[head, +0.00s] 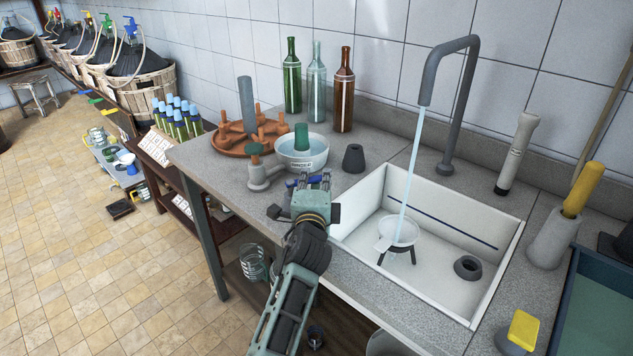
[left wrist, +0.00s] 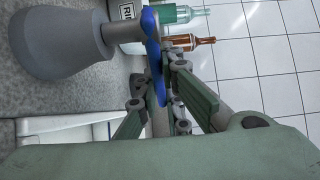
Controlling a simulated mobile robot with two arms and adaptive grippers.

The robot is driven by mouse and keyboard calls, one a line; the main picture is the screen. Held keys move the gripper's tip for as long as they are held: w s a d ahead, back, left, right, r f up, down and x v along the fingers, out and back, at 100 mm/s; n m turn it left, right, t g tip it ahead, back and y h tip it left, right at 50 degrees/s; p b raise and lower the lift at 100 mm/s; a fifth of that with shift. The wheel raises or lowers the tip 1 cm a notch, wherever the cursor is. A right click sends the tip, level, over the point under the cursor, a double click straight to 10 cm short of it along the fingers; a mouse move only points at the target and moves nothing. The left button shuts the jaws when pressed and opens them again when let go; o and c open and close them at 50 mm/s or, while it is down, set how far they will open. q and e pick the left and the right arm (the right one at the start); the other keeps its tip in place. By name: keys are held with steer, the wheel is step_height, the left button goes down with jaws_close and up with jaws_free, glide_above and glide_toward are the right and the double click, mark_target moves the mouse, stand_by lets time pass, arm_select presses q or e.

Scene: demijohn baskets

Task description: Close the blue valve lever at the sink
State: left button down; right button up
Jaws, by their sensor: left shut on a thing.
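The blue valve lever (head: 292,183) is beside the front-left corner of the sink (head: 335,232), mostly hidden by my left gripper (head: 312,181) in the head view. In the left wrist view the blue lever (left wrist: 153,50) stands against a grey valve body (left wrist: 65,45), and the fingers of my left gripper (left wrist: 158,98) are closed around its lower part. The grey tap (head: 450,55) rises behind the sink. A stream of water (head: 411,160) runs from its spout into a white bowl on a small dark stand (head: 398,235). My right gripper is not in view.
A white bowl (head: 301,150) with a green stopper and a dark cone (head: 353,158) stand close behind my gripper. A terracotta rack (head: 228,143) and several bottles (head: 344,90) are farther back. A dark ring (head: 467,267) lies in the sink. Open floor is at left.

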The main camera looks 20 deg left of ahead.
arm_select(q)
steer(key=shift+f, duration=0.1)
steer(key=c, duration=1.9)
jaws_free()
steer(key=shift+o, duration=0.2)
steer(key=v, duration=0.7)
steer(key=shift+s, duration=0.25)
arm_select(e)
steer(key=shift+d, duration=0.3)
